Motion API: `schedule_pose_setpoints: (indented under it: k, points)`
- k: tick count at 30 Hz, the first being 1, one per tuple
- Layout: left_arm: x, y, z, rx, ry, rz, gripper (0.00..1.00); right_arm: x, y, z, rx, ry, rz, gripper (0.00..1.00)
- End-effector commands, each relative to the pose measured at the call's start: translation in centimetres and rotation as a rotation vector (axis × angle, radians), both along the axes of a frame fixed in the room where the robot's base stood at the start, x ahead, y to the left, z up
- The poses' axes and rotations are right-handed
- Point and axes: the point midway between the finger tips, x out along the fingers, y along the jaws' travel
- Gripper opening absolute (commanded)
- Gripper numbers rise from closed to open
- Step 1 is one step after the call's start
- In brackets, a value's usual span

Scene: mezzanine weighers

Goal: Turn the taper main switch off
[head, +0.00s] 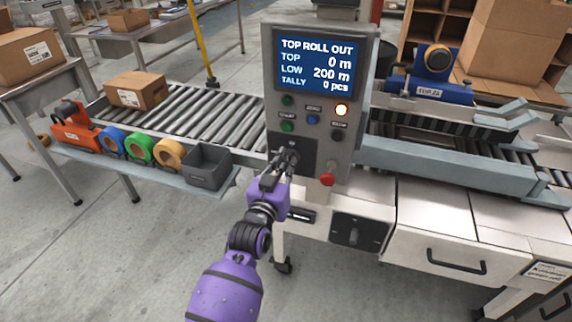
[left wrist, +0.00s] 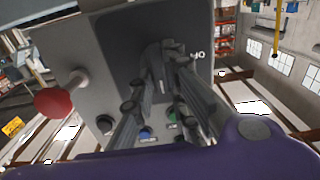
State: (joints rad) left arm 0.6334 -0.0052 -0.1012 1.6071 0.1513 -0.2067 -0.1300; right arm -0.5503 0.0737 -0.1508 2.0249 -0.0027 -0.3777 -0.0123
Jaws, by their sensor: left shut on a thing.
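The taper's grey control panel (head: 357,120) stands in the middle of the head view. A dark plate (head: 308,152) sits low on it, left of a red mushroom button (head: 327,180). My left gripper (head: 287,158) is at this plate, its fingers shut on the main switch handle. In the left wrist view the switch handle (left wrist: 160,62) stands out from the dark plate (left wrist: 125,42) between the fingers (left wrist: 160,95). The fingers hide much of the handle, so its exact angle is unclear. White lettering beside it is partly readable. My right gripper is not in view.
The screen (head: 318,62) reads TOP ROLL OUT, TOP 0 m, LOW 200 m, TALLY 0 pcs. A shelf with tape rolls (head: 140,149) and a grey bin (head: 208,167) stands left.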

Motion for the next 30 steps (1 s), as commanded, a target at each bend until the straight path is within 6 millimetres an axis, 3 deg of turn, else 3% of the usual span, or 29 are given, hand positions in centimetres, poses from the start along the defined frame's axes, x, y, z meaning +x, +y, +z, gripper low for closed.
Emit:
schedule_pose_setpoints:
  k: [8,30]
  points:
    - [0.0,0.1,0.1,-0.154,0.051,0.001,0.0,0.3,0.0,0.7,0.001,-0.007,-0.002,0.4]
    - [0.1,0.4,-0.3,-0.815,0.267,0.0,0.0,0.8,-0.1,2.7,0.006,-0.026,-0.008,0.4]
